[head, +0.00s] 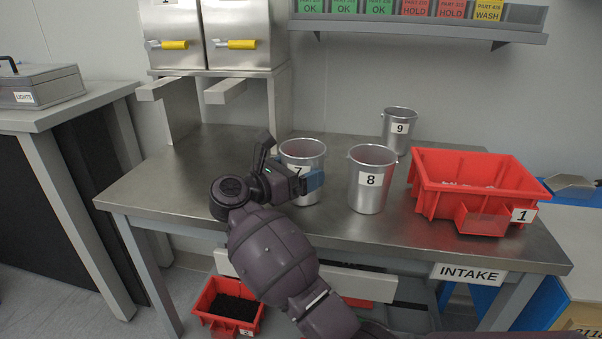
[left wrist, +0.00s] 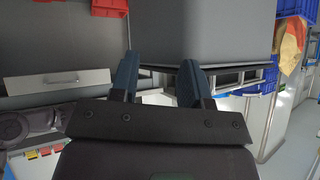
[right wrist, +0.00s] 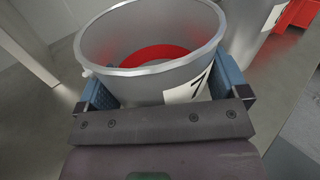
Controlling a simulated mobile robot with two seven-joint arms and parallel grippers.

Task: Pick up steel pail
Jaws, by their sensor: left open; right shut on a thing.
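Three steel pails stand on the steel table. Pail 7 (head: 303,155) is nearest my right arm, pail 8 (head: 372,180) is to its right, and pail 9 (head: 399,127) is farther back. My right gripper (head: 296,182) is shut on pail 7, with a finger on either side of it. In the right wrist view, pail 7 (right wrist: 150,75) is upright between the fingers (right wrist: 165,92), and red shows inside it. Whether its base touches the table is hard to tell. My left gripper (left wrist: 158,80) is open and empty, away from the pails.
A red bin marked 1 (head: 480,165) stands at the right of the steel table (head: 170,190). A dispenser with yellow handles (head: 205,40) rises at the back left. A red bin with dark contents (head: 215,290) is below. The table's left part is clear.

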